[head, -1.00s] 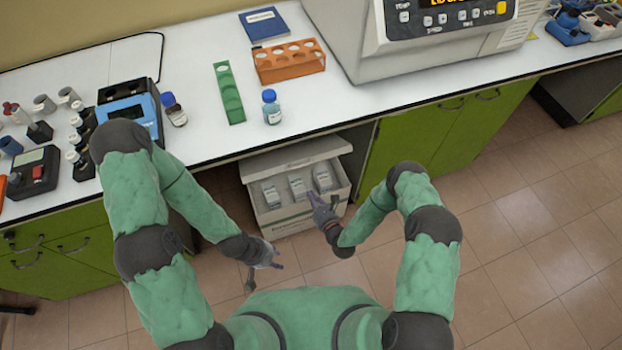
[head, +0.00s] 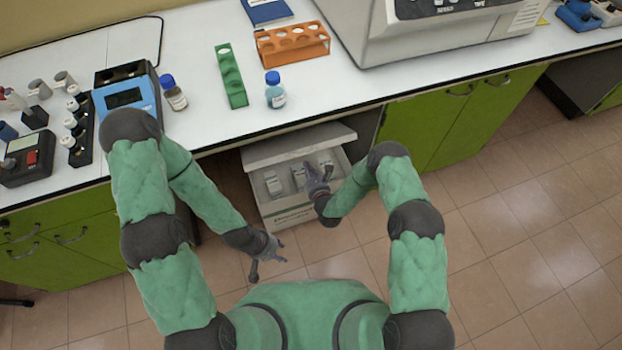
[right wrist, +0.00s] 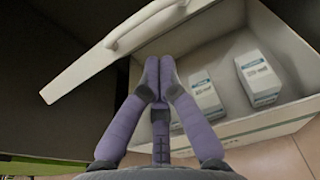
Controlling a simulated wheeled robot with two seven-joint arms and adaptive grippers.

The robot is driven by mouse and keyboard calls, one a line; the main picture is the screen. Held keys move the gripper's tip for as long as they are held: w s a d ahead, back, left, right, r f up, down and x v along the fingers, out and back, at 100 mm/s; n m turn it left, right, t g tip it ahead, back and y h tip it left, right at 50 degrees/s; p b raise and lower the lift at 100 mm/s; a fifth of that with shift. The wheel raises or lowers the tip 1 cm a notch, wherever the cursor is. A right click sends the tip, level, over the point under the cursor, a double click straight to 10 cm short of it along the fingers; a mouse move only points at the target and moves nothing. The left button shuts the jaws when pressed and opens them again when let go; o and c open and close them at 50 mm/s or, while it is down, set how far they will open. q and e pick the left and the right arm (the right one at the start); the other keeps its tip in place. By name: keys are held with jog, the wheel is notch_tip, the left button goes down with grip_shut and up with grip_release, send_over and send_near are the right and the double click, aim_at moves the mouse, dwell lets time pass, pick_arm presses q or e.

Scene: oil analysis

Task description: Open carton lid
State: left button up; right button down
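The white carton (head: 318,207) sits low, under the bench, and holds several small white boxes (head: 299,178). Its lid (head: 300,146) is a pale panel standing open along the back of the carton. The lid (right wrist: 105,65) crosses the upper left of the right wrist view. My right gripper (head: 317,175) is over the carton's opening, in front of the lid. In the right wrist view its fingertips (right wrist: 158,62) are together with nothing visible between them; contact with the lid cannot be told. My left gripper (head: 272,262) is open and empty, in front of the carton's left side.
The white bench (head: 200,135) overhangs the carton. A blue-capped bottle (head: 275,92), a green rack (head: 231,77) and an orange rack (head: 292,45) stand on it. Green cabinets (head: 430,120) flank the carton on the right. The tiled floor (head: 520,230) is clear.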

jog(key=shift+w+a+r, duration=0.1)
jog(key=shift+w+r, duration=0.05)
jog(key=shift+r, duration=0.35)
jog(key=shift+w+a+r, duration=0.1)
jog(key=shift+w+r, duration=0.05)
jog(key=shift+r, duration=0.3)
notch_tip(320, 180, up, 9)
jog(key=p, duration=0.2)
send_over(301, 148)
jog(key=shift+w+f, duration=0.1)
jog(key=shift+f, duration=0.1)
